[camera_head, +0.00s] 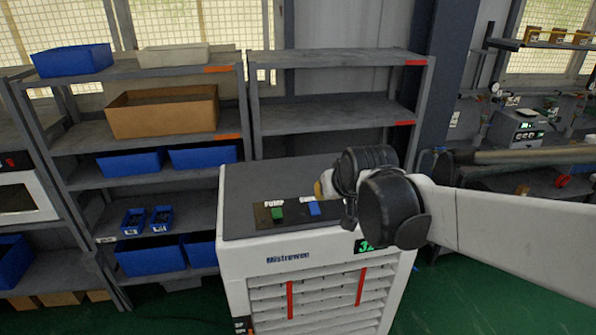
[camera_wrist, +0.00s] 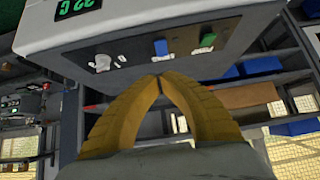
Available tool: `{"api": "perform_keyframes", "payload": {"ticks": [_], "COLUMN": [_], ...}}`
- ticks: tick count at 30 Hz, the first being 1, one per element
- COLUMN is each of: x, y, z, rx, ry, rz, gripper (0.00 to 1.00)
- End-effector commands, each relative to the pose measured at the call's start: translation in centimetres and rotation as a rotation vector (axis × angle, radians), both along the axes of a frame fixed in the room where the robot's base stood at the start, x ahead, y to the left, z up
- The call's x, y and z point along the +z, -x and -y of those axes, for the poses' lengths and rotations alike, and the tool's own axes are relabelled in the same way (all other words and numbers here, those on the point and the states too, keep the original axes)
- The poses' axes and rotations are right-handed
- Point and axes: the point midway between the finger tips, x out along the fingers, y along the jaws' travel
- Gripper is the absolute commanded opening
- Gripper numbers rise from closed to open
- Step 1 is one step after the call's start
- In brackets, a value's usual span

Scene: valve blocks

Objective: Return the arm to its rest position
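My arm (camera_head: 500,222) reaches in from the right in the head view, its dark wrist joint over the top of a white machine (camera_head: 235,262). My gripper (camera_wrist: 158,76) shows in the wrist view as two yellow fingers with their tips together and nothing between them. In the head view only a bit of yellow shows beside the wrist, and the fingertips are hidden. The machine's panel has a green switch (camera_head: 277,213) and a blue switch (camera_head: 314,208). A pale knob (camera_wrist: 102,62) shows in the wrist view. The fingertips appear close to the panel; contact cannot be told.
Grey shelves (camera_head: 330,117) stand behind the machine. The left rack holds a cardboard box (camera_head: 162,110) and several blue bins (camera_head: 130,163). A workbench with a grey device (camera_head: 517,127) is at the right. Green floor (camera_head: 470,295) is visible beside the machine.

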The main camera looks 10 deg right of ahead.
Motion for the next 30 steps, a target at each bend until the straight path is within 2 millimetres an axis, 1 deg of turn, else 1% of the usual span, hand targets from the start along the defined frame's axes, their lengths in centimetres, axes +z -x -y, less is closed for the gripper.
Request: {"api": "perform_keyframes", "payload": {"ticks": [8, 11, 13, 14, 17, 18, 20, 21, 23, 24, 26, 27, 30], "x": [-0.1, -1.2, -2.9, -3.9, -7.9, -9.7, -12.3, -14.1, -16.7, -18.5, -21.3, -23.1, -27.0], "y": [0.0, 0.7, 2.0, 2.7, 5.7, 7.1, 9.1, 10.4, 12.4, 13.6, 15.5, 16.7, 19.3], "z": [0.0, 0.0, -0.1, -0.1, -0.3, -0.3, -0.4, -0.4, -0.5, -0.5, -0.6, -0.6, -0.6], "rx": [0.0, 0.0, 0.0, 0.001, 0.001, 0.001, 0.001, 0.001, 0.001, 0.001, 0.001, 0.001, 0.001], "ry": [0.0, 0.0, 0.0, -0.001, -0.001, -0.001, 0.0, 0.0, 0.0, 0.0, 0.0, 0.0, 0.001], "rz": [0.0, -0.005, -0.014, -0.019, -0.04, -0.051, -0.066, -0.075, -0.091, -0.1, -0.115, -0.125, -0.146], "gripper": [0.0, 0.0, 0.0, 0.0, 0.0, 0.0, 0.0, 0.0, 0.0, 0.0, 0.0, 0.0, 0.0]}}
